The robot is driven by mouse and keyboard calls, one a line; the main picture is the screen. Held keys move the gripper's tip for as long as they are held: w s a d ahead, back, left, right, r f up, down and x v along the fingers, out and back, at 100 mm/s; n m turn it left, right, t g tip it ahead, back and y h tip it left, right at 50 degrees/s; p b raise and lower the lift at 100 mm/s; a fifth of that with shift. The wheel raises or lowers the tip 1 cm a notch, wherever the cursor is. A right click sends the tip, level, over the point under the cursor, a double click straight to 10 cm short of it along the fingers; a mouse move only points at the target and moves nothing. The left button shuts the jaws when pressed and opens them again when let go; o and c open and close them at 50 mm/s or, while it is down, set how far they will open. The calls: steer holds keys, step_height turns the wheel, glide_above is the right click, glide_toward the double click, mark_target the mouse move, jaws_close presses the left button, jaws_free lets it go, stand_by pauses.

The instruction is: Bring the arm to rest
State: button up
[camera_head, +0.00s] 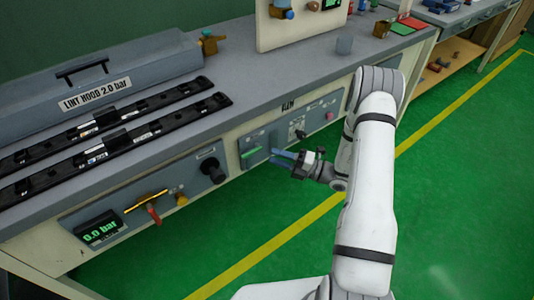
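My gripper (283,157) is in front of the bench's front panel, with its two bluish fingers pointing left. The fingers look parted, with nothing visible between them. The green switch (251,153) on the panel is just left of the fingertips; I cannot tell whether they touch it. My white arm comes up from the lower right and bends down to the gripper.
The grey bench (290,75) carries two black trim strips (120,140) and a box labelled LINT HOOD 2.0 bar (110,75). A display (98,229) reads 0.0 bar beside a red-handled valve (153,213). Green floor (450,170) with a yellow line is clear at right.

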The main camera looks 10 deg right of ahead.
steer(key=v, duration=0.2)
steer(key=shift+s+d, duration=0.15)
steer(key=shift+d, duration=0.1)
stand_by(0.3)
steer(key=s+a+r+n+g+h+p, duration=0.35)
steer(key=s+r+n+g, duration=0.3)
steer(key=r+n, duration=0.4)
steer(key=s+a+r+n+g+h+p, duration=0.25)
steer(key=s+r+n+g+h, duration=0.2)
steer(key=s+r+n, duration=0.4)
steer(key=s+d+r+n+t+h+p, duration=0.2)
steer(key=s+d+r+n+t+h, duration=0.1)
steer(key=n, duration=0.7)
steer(key=s+d+r+n+t+h+p, duration=0.2)
steer(key=s+d+r+n+h, duration=0.3)
steer(key=r+n, duration=0.5)
steer(key=t+h, duration=0.1)
steer(key=h, duration=0.1)
steer(key=shift+r+h, duration=0.3)
steer(key=shift+r, duration=0.05)
